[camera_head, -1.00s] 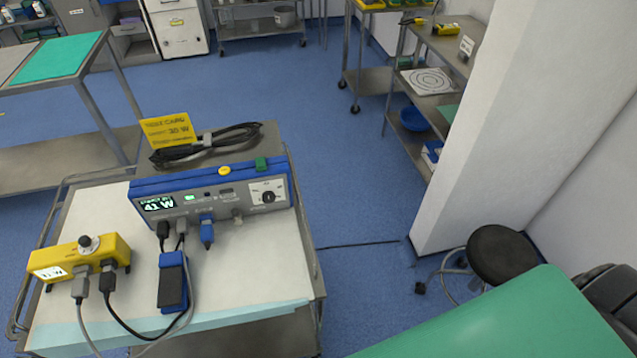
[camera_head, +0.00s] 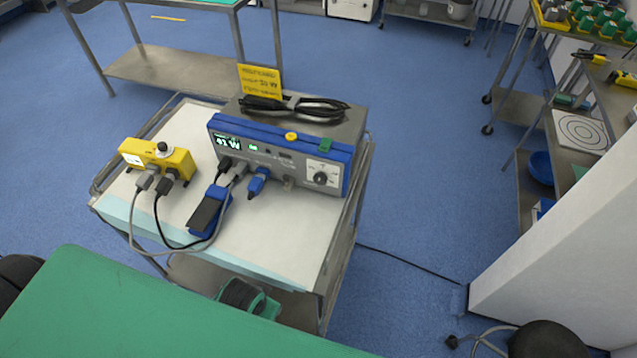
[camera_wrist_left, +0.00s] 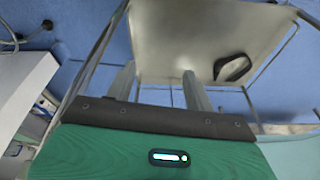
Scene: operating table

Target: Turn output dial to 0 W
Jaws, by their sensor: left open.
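The grey and blue generator (camera_head: 275,156) stands on the cart, with a lit display (camera_head: 229,141) that seems to read 41 W. A black dial (camera_head: 321,178) sits on a white plate at the right of its front; its pointer is too small to read. A yellow box (camera_head: 157,157) to the left carries a black-topped knob (camera_head: 162,147) and a small display. In the left wrist view my left gripper (camera_wrist_left: 159,70) is open and empty, its two grey fingers apart over a metal surface. Neither dial nor knob shows there. My right gripper is not in view.
A blue pedal-like block (camera_head: 209,209) and several cables lie before the generator. A yellow card (camera_head: 260,80) and coiled black cable (camera_head: 292,104) are on top. A green surface (camera_head: 160,310) fills the front. A green-and-black object (camera_head: 248,298) shows low at the cart.

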